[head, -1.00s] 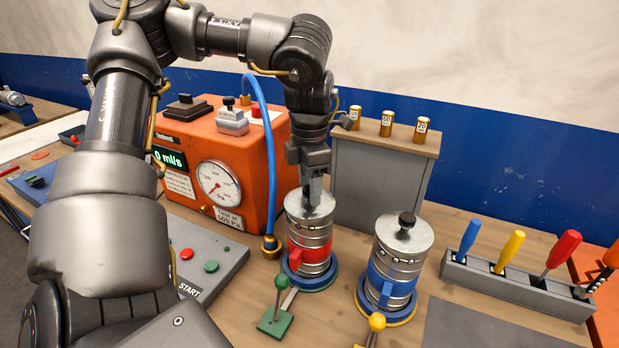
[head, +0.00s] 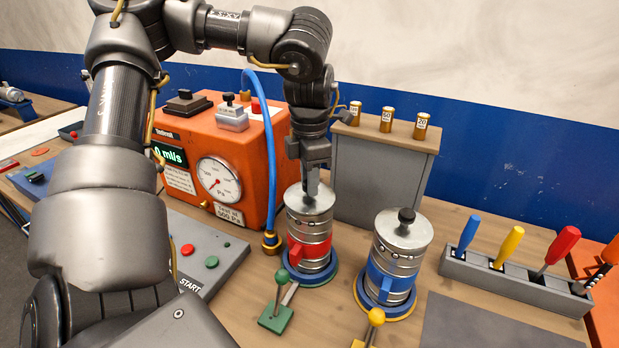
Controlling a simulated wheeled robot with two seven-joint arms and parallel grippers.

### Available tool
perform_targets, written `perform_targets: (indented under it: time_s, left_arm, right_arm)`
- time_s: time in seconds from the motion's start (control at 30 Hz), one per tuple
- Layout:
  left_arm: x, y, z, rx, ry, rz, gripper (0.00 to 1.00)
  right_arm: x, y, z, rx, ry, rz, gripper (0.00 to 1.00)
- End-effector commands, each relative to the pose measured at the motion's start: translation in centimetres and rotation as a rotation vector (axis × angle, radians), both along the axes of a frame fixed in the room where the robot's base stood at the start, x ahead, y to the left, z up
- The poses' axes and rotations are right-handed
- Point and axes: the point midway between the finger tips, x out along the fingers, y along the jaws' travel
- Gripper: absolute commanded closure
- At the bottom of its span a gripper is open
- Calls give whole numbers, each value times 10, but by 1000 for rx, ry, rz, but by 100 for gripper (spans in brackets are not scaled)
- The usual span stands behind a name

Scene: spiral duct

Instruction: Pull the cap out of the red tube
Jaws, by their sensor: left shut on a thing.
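I cannot tell whether there is a gap between cap and tube. My right gripper is not in view.
A blue-banded tube (head: 402,250) with a black-knobbed cap stands close on the right. An orange gauge box (head: 235,150) with a blue hose (head: 270,130) is behind on the left. A green-knobbed lever (head: 280,290) stands in front. A grey cabinet (head: 380,175) is behind, a screwdriver rack (head: 510,283) at right.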

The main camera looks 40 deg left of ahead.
Motion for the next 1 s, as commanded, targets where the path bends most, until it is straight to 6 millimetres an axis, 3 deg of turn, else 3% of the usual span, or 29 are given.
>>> perform_targets:
  time_s: [1.0]
  left_arm:
    - [0, 0, 46, 0, -2, 0, 100]
  right_arm:
    - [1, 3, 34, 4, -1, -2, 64]
